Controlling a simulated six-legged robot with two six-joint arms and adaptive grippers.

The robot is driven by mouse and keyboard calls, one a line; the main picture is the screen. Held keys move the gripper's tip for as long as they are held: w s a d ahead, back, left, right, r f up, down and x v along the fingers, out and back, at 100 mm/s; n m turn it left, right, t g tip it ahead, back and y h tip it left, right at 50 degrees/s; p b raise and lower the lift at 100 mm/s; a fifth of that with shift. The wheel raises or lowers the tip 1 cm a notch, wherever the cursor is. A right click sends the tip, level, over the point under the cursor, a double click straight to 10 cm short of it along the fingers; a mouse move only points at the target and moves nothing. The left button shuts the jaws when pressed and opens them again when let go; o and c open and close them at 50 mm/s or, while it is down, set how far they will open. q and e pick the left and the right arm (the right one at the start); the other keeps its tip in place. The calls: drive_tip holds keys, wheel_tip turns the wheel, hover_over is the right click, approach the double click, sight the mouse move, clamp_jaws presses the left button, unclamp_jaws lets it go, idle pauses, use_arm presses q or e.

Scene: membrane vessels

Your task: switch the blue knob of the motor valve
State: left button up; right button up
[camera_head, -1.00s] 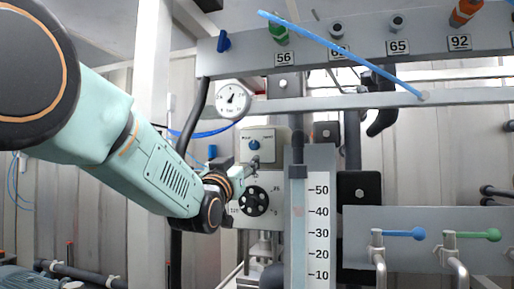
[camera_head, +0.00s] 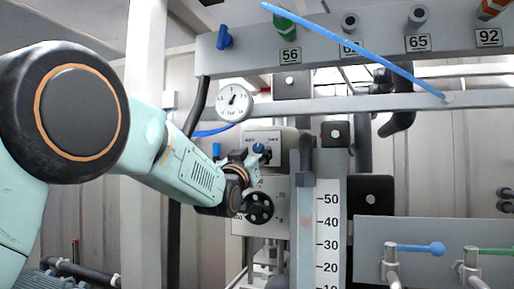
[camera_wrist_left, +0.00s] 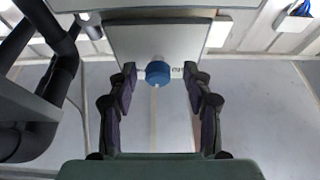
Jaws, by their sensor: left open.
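The motor valve (camera_head: 279,140) is a pale box with a grey front plate on the equipment ahead. Its blue knob (camera_head: 258,148) shows small at the plate, partly hidden by my gripper. In the left wrist view, the round blue knob (camera_wrist_left: 158,73) stands out from the pale plate (camera_wrist_left: 185,40), midway between my fingertips with a gap on both sides. My left gripper (camera_head: 264,156) is open and right at the knob; in the wrist view its dark fingers (camera_wrist_left: 160,76) reach toward the plate. My right gripper is not in view.
A black handwheel (camera_head: 258,207) is just below the knob. A pressure gauge (camera_head: 235,103) hangs above left. A scaled level tube (camera_head: 307,225) stands to the right. A blue rod (camera_head: 350,47) crosses above. Blue-handled (camera_head: 420,249) and green-handled valves are at lower right.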

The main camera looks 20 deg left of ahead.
use_arm(q)
drive_tip(key=shift+w+a+r, duration=0.3)
drive_tip(key=shift+w, duration=0.1)
drive_tip(key=shift+s+d+r, duration=0.25)
drive_tip(key=shift+s+d, duration=0.05)
drive_tip(key=shift+d, duration=0.45)
drive_tip(key=shift+w+d, duration=0.1)
drive_tip(key=shift+w+a+f, duration=0.3)
drive_tip(key=shift+w+a, duration=0.1)
drive_tip(key=shift+a, duration=0.25)
drive_tip(key=c, duration=0.4)
drive_tip(key=shift+s+d+r, duration=0.15)
drive_tip(key=shift+d+r, duration=0.05)
drive_tip(key=shift+d, duration=0.2)
drive_tip(key=c, duration=0.5)
drive_tip(key=shift+a, duration=0.15)
clamp_jaws()
